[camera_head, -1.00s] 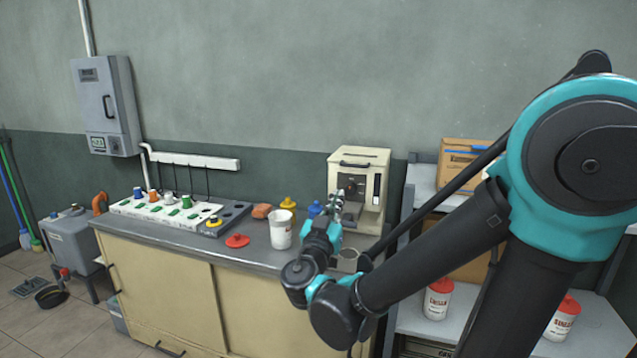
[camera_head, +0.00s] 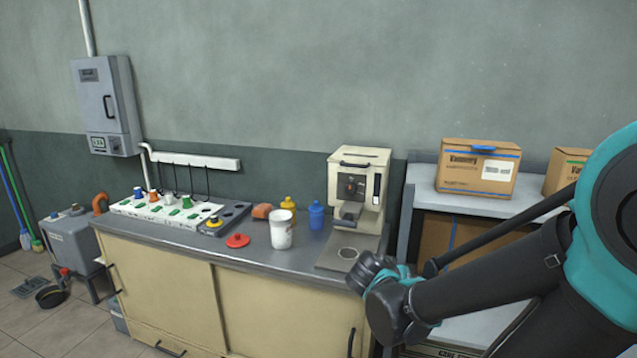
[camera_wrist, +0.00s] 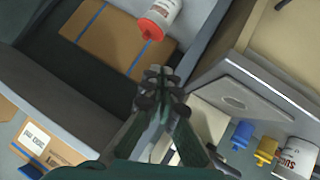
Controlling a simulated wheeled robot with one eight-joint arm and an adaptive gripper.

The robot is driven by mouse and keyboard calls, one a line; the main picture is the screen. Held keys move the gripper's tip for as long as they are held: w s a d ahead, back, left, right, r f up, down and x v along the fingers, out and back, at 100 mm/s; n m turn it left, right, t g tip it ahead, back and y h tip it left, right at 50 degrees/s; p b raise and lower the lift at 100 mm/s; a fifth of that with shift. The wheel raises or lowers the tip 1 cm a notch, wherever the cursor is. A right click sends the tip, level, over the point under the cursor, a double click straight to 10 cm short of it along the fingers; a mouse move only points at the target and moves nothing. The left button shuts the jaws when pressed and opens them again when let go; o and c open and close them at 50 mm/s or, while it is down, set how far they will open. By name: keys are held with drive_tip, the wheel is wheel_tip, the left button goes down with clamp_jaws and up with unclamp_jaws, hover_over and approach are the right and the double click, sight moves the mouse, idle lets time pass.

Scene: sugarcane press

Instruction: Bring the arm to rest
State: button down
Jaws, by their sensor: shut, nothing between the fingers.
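My gripper (camera_wrist: 161,78) shows in the wrist view with its fingers together and nothing between them. It is over the gap between the press counter and the shelf unit, seen from above. In the head view, my arm is folded at the right, its wrist end by the counter's right front corner. The fingers are hard to make out there. The cream press (camera_head: 359,185) stands on the counter (camera_head: 255,251), behind and left of my wrist. I cannot tell from these views how far the fingers are from the counter edge.
A white cup (camera_head: 281,232), a blue bottle (camera_head: 316,216), a yellow bottle (camera_head: 288,208) and a red lid (camera_head: 238,241) stand left of the press. A grey shelf unit (camera_head: 408,205) at the right bears cardboard boxes (camera_head: 470,174). A red-lidded container (camera_wrist: 158,18) shows in the wrist view.

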drive_tip(key=s+a+f+n+g+y, duration=0.2)
drive_tip(key=s+a+f+g+y, duration=0.1)
drive_tip(key=s+f+y, duration=0.4)
wheel_tip(320, 180, down, 3)
drive_tip(key=shift+s+a+r+n+g, duration=0.15)
drive_tip(key=shift+s+a+n+g, duration=0.35)
drive_tip(key=shift+s, duration=0.75)
